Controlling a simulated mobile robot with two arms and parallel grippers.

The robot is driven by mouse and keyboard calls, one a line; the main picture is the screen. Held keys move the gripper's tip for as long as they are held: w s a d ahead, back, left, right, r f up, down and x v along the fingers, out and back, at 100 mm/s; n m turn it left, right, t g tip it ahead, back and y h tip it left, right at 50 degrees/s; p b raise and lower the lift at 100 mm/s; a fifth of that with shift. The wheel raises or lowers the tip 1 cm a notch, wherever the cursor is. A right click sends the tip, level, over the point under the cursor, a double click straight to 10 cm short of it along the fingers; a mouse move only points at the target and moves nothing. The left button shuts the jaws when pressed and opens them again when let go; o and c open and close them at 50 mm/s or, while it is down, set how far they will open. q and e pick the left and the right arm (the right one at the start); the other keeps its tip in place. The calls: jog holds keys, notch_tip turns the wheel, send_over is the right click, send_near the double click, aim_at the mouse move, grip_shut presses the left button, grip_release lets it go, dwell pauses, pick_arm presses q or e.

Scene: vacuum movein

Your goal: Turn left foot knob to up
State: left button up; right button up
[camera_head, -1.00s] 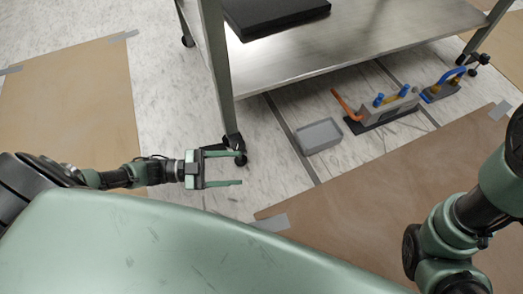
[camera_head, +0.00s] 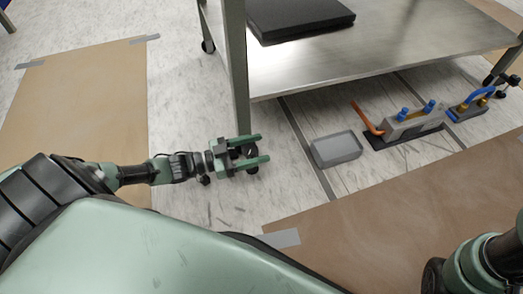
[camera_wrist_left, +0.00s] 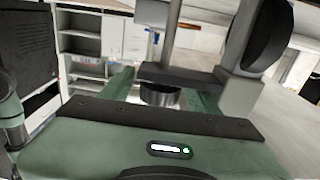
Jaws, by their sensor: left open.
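The left foot of the steel table is at the bottom of its near leg (camera_head: 236,80). Its black foot knob and wheel (camera_head: 251,168) show partly between and beside my fingers. My left gripper (camera_head: 262,149) is open, low by the floor, with one finger on each side of the foot. In the left wrist view, a dark ribbed knob (camera_wrist_left: 160,94) sits between the two green fingers (camera_wrist_left: 165,100), under a grey bracket. A black wheel (camera_wrist_left: 268,35) is beside it. I cannot tell whether the fingers touch the knob. My right gripper is out of view.
A grey tray (camera_head: 336,149) and a grey device with blue knobs and an orange handle (camera_head: 410,122) lie on the floor right of the leg. A blue-handled tool (camera_head: 470,104) lies farther right. Brown sheets (camera_head: 80,110) are taped to the floor.

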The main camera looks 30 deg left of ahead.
pick_arm(q)
jog(key=shift+x, duration=0.85)
grip_shut()
jog(key=shift+w+a+r+n+t+y+p, duration=0.1)
jog(key=shift+a+n+t+y+p, duration=0.1)
jog(key=shift+n+t+y+p, duration=1.05)
jog(key=shift+w+a+f+n+t+y+p, duration=0.2)
jog(key=shift+n+y+p, duration=0.6)
jog(key=shift+y+p, duration=1.15)
jog(key=shift+a+r+n+t+y+p, duration=0.25)
jog(key=shift+n+t+y+p, duration=0.65)
jog(key=shift+p, duration=1.15)
jog(key=shift+n+y, duration=0.25)
jog(key=shift+y, duration=0.05)
